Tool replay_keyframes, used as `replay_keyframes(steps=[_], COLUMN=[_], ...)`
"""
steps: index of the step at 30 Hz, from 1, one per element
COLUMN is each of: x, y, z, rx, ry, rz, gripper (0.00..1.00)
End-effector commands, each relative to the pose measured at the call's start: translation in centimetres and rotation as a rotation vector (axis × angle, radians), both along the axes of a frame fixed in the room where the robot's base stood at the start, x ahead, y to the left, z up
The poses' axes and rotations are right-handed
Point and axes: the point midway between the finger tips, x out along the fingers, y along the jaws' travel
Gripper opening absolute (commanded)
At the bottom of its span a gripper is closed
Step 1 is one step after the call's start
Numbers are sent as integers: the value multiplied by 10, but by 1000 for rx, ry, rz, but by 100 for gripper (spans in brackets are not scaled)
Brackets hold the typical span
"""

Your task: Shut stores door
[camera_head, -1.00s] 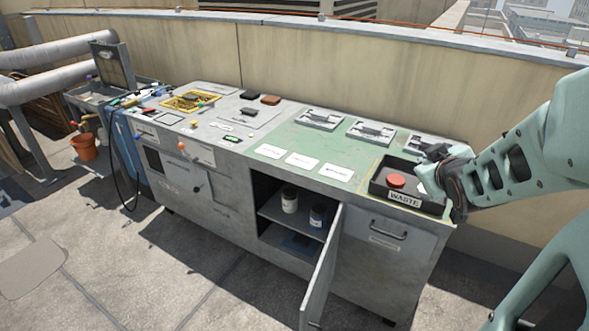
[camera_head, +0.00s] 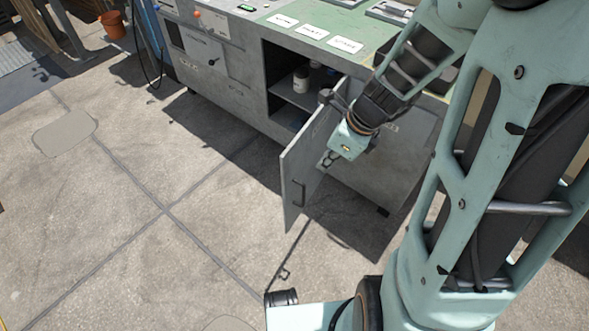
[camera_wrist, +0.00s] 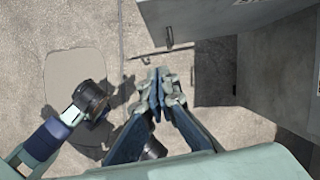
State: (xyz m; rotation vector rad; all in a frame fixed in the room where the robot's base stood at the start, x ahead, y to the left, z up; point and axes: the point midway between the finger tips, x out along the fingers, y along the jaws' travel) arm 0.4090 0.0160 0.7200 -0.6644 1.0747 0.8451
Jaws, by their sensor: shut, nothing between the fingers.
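The stores door (camera_head: 300,165) is a grey panel standing wide open, swung out from the front of the grey cabinet bench. Its bar handle (camera_head: 298,193) is near the free edge. The open compartment (camera_head: 290,90) behind it shows a shelf with cans. My gripper (camera_head: 327,160) is low in front of the bench, just right of the door's handle-side face. In the wrist view its closed fingers (camera_wrist: 160,78) hold nothing, and the door (camera_wrist: 195,20) with its handle (camera_wrist: 168,32) is beyond the tips. Contact with the door cannot be told in the head view.
The closed cabinet front (camera_head: 385,160) is right of the door, partly behind my arm. White label cards (camera_head: 314,32) lie on the green bench top. An orange bucket (camera_head: 113,24) stands at far left. The concrete floor (camera_head: 130,200) left of the door is clear.

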Motion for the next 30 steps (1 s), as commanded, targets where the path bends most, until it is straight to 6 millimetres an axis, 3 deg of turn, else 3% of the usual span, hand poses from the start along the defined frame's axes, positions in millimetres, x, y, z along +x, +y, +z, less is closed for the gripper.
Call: replay_keyframes(steps=[3,8,21,23,30], x=[-2,0,19,27,40], y=[13,20,46,56,75], z=[-4,-19,-104,-96,-95], rx=[54,64,61,60,59], ry=[33,42,39,35,37], rz=[-57,-70,-66,-60,-64], gripper=[0,0,0,0,0])
